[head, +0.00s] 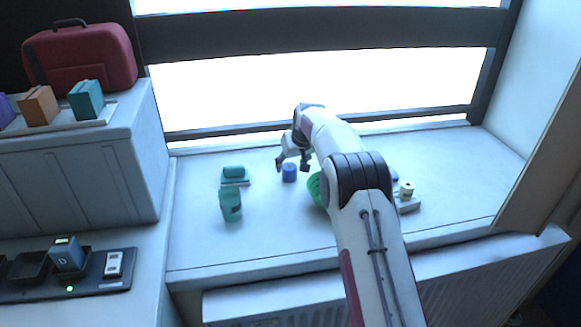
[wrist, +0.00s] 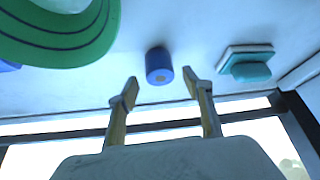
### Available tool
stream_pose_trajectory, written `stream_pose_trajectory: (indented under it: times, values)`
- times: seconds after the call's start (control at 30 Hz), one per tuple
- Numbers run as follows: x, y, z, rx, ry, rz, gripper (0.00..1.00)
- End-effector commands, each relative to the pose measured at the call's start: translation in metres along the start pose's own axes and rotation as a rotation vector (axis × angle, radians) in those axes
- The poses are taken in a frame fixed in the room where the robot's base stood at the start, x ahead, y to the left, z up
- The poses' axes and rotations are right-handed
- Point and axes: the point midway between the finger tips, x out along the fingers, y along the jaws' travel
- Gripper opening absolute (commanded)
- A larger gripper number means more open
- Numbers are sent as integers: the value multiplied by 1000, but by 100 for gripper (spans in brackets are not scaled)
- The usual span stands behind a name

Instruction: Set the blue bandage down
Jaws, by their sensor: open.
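The blue bandage (head: 289,172) is a short blue roll standing on the white window ledge (head: 270,225) in the head view. In the wrist view the bandage (wrist: 159,66) shows just beyond the fingertips, between their lines. My gripper (head: 293,166) is open and empty, its fingers apart at the bandage's far side. In the wrist view both fingers of the gripper (wrist: 158,88) are spread, and neither touches the bandage.
A green bowl (head: 315,188) stands right of the bandage, partly behind my arm. A cream roll (head: 406,188) sits at right. The ledge's front left is clear.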

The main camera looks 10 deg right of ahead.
Motion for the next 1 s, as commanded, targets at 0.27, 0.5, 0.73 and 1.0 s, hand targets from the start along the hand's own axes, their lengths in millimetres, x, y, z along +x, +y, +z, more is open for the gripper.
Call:
stream_pose_trajectory:
  times: [0.27, 0.5, 0.73, 1.0]
  values:
    - [-29, 0, -1, 0, 2, 0, 50]
    - [-54, 0, 0, -1, 2, 0, 50]
    - [-71, 0, 0, -1, 0, 0, 50]
    - [-77, 0, 0, -1, 0, -1, 50]
